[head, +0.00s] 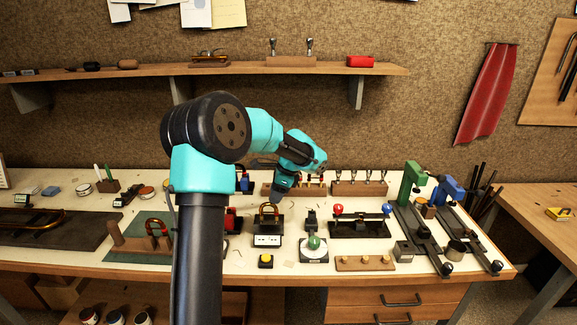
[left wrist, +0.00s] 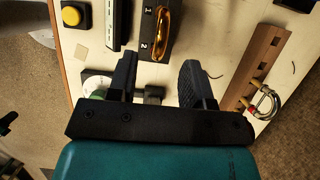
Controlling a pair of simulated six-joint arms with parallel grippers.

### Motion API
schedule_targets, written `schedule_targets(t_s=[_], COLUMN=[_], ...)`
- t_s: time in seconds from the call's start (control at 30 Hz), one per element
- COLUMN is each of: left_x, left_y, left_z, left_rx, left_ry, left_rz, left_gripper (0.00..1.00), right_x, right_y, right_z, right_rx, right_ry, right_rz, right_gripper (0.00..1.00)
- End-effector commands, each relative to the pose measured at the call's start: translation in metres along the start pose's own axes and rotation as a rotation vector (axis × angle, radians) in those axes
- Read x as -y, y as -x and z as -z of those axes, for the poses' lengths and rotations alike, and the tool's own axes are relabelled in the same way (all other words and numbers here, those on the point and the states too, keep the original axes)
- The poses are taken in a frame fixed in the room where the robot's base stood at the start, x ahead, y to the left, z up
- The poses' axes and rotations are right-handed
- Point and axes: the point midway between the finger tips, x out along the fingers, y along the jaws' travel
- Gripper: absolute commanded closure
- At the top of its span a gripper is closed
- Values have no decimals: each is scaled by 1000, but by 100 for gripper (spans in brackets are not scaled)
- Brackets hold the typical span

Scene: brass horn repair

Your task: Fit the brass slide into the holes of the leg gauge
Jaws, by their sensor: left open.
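A U-shaped brass slide (head: 269,209) stands at a black block in the middle of the bench. It also shows in the left wrist view (left wrist: 162,34), over the leg gauge (left wrist: 146,24), a dark block marked 1 and 2. In the head view the gauge (head: 268,228) sits behind a white-fronted box. I cannot tell whether the slide's legs are in the holes. My left gripper (head: 281,194) is above and just behind the slide. In the left wrist view its two fingers (left wrist: 157,66) are apart with nothing between them. My right gripper is not in view.
A yellow button (head: 265,260) and a green-domed device (head: 314,243) stand in front. A wooden rack (left wrist: 262,60) stands behind the gauge. Green and blue clamps (head: 413,181) stand at the right.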

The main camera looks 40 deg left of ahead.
Motion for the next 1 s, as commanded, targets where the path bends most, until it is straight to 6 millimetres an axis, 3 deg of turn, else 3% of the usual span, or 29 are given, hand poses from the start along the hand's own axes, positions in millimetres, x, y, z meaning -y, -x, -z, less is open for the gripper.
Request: schedule_targets(t_s=[0.53,0.7,1.0], left_x=[0,0,0], left_y=[103,118,120], left_z=[1,0,0], left_rx=[-2,0,1], left_ry=[0,0,0], left_rz=[3,1,0], left_gripper=[54,54,54], right_x=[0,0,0], right_y=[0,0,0], right_z=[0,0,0], right_rx=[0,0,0], right_ry=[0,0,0], right_rz=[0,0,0], right_gripper=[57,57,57])
